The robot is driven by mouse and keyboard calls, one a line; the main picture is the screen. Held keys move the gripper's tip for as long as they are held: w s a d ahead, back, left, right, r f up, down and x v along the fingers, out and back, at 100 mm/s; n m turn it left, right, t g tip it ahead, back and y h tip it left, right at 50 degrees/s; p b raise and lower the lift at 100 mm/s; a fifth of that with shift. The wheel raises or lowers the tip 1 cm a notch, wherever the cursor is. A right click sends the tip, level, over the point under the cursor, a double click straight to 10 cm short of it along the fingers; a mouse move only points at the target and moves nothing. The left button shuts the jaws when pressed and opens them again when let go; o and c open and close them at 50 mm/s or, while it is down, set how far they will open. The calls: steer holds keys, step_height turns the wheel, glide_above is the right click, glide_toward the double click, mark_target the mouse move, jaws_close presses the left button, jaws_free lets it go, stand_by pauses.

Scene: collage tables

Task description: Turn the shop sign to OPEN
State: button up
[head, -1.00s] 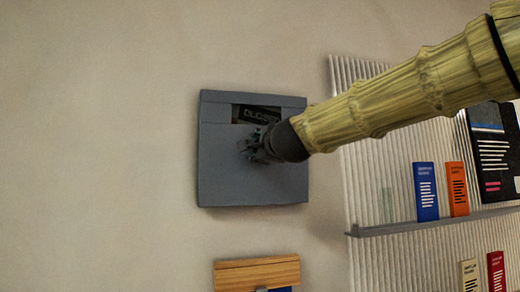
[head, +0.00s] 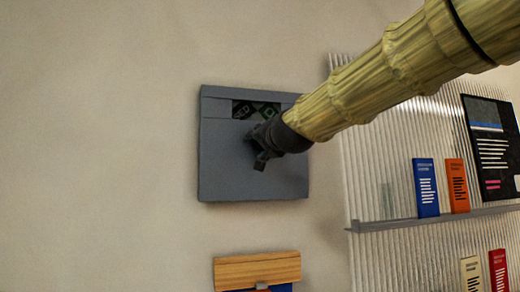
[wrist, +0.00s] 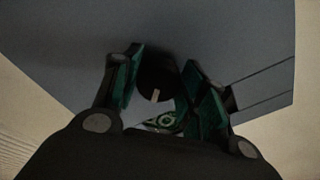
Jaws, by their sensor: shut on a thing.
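The shop sign is a square grey panel (head: 230,170) on the wall in the head view. Its slot-like window (head: 243,108) shows pale green, tilted lettering on a dark ground, partly hidden by my gripper, so I cannot read the whole word. My gripper (head: 262,152) is at the panel's middle. In the wrist view my gripper (wrist: 162,88) has its two green-padded fingers on either side of a dark round knob (wrist: 157,74) with a pale mark, and is shut on it. A bit of green lettering shows below the knob there.
A ribbed board (head: 355,120) at the right carries a grey shelf (head: 430,221) with a blue booklet (head: 426,187) and an orange booklet (head: 457,184). A wooden holder (head: 257,270) hangs below the sign. The wall to the left is bare.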

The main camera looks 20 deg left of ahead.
steer(key=n+b, duration=0.1)
steer(key=n, duration=0.2)
steer(key=n+b, duration=0.2)
steer(key=n, duration=0.1)
steer(key=n+b, duration=0.1)
steer(key=n, duration=0.2)
steer(key=shift+w+d+f, duration=0.1)
steer(key=shift+f, duration=0.15)
steer(key=shift+n+b, duration=0.3)
steer(key=o, duration=1)
steer(key=shift+r, duration=0.15)
step_height(320, 180, up, 10)
steer(key=shift+f, duration=0.1)
stand_by(0.4)
